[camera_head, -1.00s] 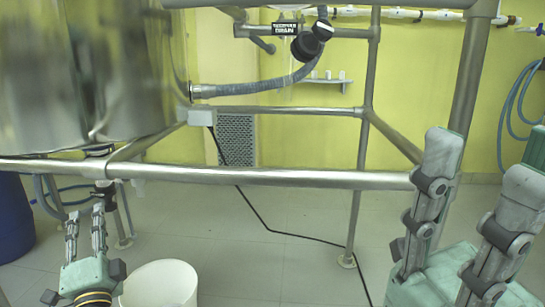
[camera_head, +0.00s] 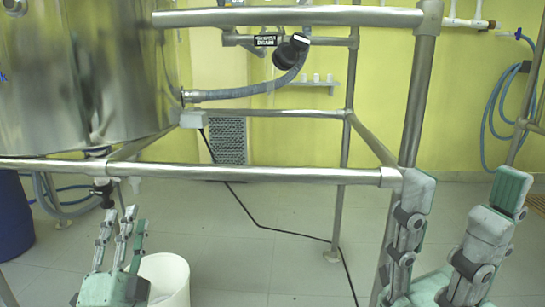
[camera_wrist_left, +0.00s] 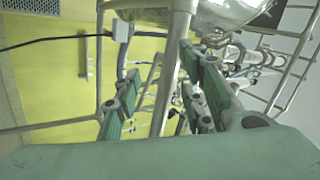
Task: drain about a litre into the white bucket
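The white bucket (camera_head: 172,283) stands on the floor at the bottom left in the head view, its left side partly covered by my left gripper. A steel vessel (camera_head: 90,80) hangs above, with a bottom outlet and dark valve (camera_head: 103,190) under it. My left gripper (camera_head: 124,213) points up, just below and right of the valve, apart from it as far as I can see. Its fingers stand apart with nothing between them; they also show spread in the left wrist view (camera_wrist_left: 158,85). My right gripper (camera_head: 460,195) is at the lower right, fingers wide apart and empty.
A steel frame rail (camera_head: 240,173) crosses in front, above my left gripper. A frame post (camera_head: 415,100) rises beside my right gripper. A grey hose (camera_head: 245,90) leaves the vessel's side. A blue drum (camera_head: 14,220) stands far left. A black cable (camera_head: 262,222) lies on open floor.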

